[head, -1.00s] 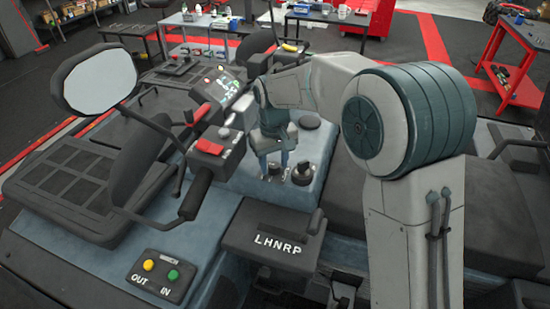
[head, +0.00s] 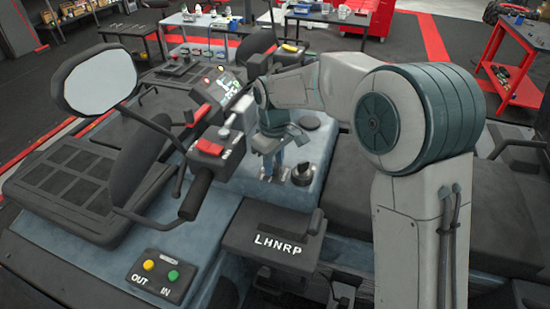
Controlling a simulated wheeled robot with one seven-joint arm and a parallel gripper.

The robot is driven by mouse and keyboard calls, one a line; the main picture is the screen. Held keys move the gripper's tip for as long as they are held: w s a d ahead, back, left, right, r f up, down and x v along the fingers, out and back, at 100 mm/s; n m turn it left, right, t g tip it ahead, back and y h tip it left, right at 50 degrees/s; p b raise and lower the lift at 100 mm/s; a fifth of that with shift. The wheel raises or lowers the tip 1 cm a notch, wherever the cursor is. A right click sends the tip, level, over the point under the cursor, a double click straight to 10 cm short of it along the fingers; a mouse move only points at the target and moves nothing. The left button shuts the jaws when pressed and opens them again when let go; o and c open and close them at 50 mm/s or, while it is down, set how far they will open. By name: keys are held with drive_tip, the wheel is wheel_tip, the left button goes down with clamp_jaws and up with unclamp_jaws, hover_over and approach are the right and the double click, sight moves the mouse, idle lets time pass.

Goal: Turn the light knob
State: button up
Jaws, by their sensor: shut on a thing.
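Two dark rotary knobs sit on the blue-grey console in front of the seat. The right knob (head: 303,174) stands free just beside the fingers. No label shows which is the light knob; I take the gripped one as the light knob.
The handlebar with a red switch block (head: 209,147) and a mirror (head: 98,80) stands left of my gripper. The LHNRP shifter panel (head: 274,238) is in front. A round black cap (head: 309,123) lies behind the knobs. The seat is to the right.

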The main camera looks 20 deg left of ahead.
sight(274, 165)
drive_tip(key=shift+n, duration=2.1)
drive_tip(key=o, duration=1)
wheel_tip(274, 165, up, 14)
drive_tip(key=shift+r, duration=0.1)
